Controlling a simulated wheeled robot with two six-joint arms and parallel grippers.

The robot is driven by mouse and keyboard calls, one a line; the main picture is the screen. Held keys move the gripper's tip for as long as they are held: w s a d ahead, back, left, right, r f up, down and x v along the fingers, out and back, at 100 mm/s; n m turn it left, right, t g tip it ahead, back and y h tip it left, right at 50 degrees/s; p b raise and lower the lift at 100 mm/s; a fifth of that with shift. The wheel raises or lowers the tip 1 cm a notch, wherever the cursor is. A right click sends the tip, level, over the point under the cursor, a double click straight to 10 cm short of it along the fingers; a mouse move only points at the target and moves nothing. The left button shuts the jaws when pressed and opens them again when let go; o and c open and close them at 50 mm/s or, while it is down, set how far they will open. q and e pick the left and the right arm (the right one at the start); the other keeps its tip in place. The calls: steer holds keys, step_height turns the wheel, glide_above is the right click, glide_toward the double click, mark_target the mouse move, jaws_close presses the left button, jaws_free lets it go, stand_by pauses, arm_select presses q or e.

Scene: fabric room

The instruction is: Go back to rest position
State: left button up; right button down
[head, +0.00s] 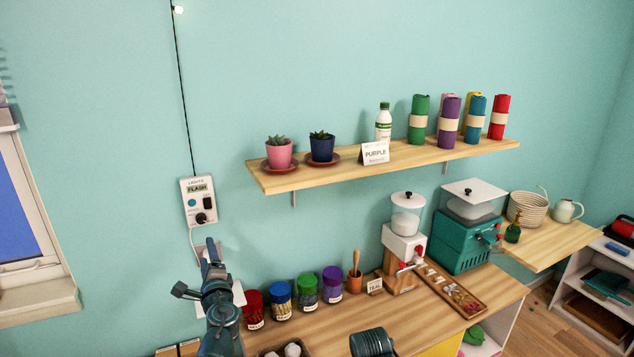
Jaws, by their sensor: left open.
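My left gripper (197,268) is raised at the lower left, in front of the teal wall. Its fingers are spread apart with nothing between them. It is just below a white light control box (198,202) whose display reads FLASH, and it partly covers a white plate on the wall. I see a gap in the picture between the fingers and the box's knob. A dark teal part of my own body (372,342) shows at the bottom edge. My right gripper is not visible.
A wooden counter (330,322) holds several colored-lid jars (307,290), a white-topped grinder (405,235) and a teal machine (466,240). Above is a wall shelf (350,167) with two potted plants, a bottle, a PURPLE card and several fabric rolls. A window (30,240) is at left.

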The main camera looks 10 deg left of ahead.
arm_select(q)
steer(key=s+d+f+n+g+h, duration=0.2)
steer(key=s+d+f+n+g, duration=0.3)
steer(key=d+f, duration=0.35)
steer(key=s+d+f+n+g+h, duration=0.25)
steer(key=d+f+n+g, duration=0.35)
steer(key=f, duration=0.4)
steer(key=s+d+f+g+h, duration=0.2)
steer(key=s+d, duration=0.4)
steer(key=d, duration=0.2)
steer(key=s+d+f+n+g+h, duration=0.1)
steer(key=s+d+f+g+h, duration=0.1)
steer(key=s+d, duration=0.5)
steer(key=shift+s+d+f+g+b, duration=0.15)
steer(key=shift+d+f+g+b, duration=0.3)
steer(key=shift+f+g, duration=0.2)
